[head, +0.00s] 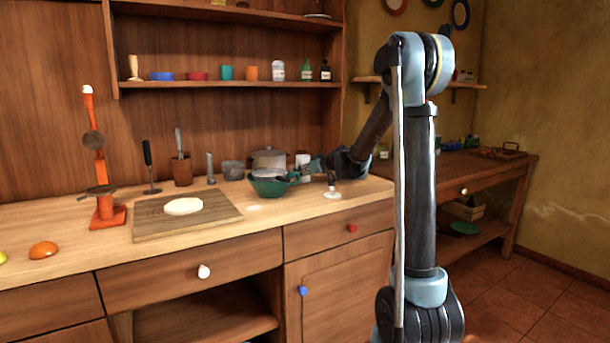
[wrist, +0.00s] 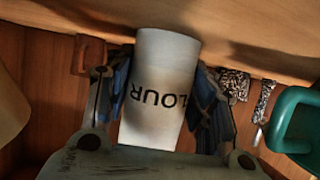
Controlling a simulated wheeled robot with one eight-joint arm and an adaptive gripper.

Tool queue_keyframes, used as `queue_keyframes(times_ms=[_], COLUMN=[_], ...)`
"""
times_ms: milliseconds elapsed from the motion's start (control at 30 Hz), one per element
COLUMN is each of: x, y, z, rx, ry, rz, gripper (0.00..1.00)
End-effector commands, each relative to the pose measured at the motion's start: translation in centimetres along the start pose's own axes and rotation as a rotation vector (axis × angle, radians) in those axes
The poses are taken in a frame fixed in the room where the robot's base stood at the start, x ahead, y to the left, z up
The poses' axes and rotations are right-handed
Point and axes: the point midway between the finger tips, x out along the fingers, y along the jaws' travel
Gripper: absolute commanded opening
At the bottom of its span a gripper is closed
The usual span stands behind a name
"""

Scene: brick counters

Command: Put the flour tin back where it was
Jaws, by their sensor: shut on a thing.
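The flour tin (wrist: 160,85) is a plain white cylinder with dark FLOUR lettering, which shows upside down in the wrist view. My gripper (wrist: 163,105) is shut on it, with a blue-grey finger pressed to each side. In the head view my gripper (head: 303,172) is at the back right of the counter, just right of the green bowl. A white part of the tin (head: 302,159) shows there beside the fingers; the rest is hidden. I cannot tell whether the tin touches the counter.
The green bowl (head: 268,187) stands close left of my gripper, with a lidded pot (head: 269,157) behind it. A board (head: 150,222) with flat dough (head: 184,206) lies further left. A shelf (head: 230,84) above holds cups and bottles.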

Motion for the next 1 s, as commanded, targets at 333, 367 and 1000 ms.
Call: queue_keyframes(times_ms=[333, 367, 1000], x=[0.0, 0.0, -5.4], y=[0.1, 0.1, 0.2], z=[0.1, 0.1, 0.1], rx=[0.000, 0.000, 0.002], ry=[0.000, 0.000, 0.000], rz=[0.000, 0.001, 0.003], gripper=[0.70, 0.70, 0.70])
